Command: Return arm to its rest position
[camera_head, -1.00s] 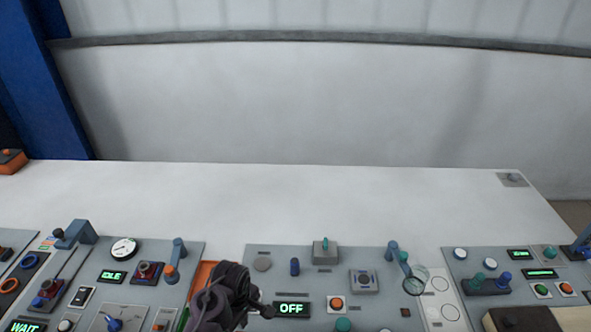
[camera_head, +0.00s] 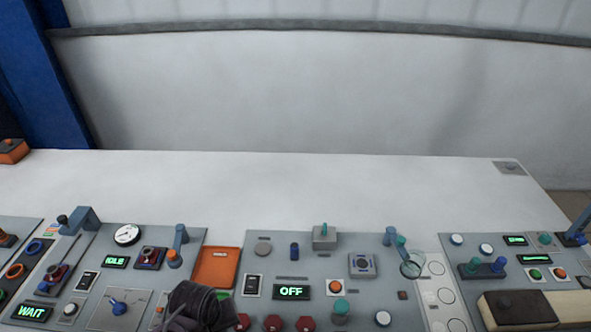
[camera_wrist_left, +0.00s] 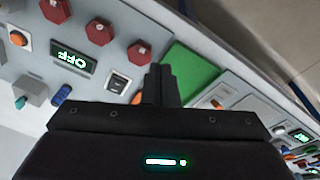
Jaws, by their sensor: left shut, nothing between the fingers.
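Beyond the fingertips lie a green plate (camera_wrist_left: 190,72) and a black and white rocker switch (camera_wrist_left: 118,83). My right gripper is in neither view.
Control panels line the near side of the white table (camera_head: 300,185). They carry levers, knobs, red hexagonal buttons (camera_head: 273,322) and an OFF display (camera_head: 291,292). An orange tray (camera_head: 217,267) sits between two panels.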

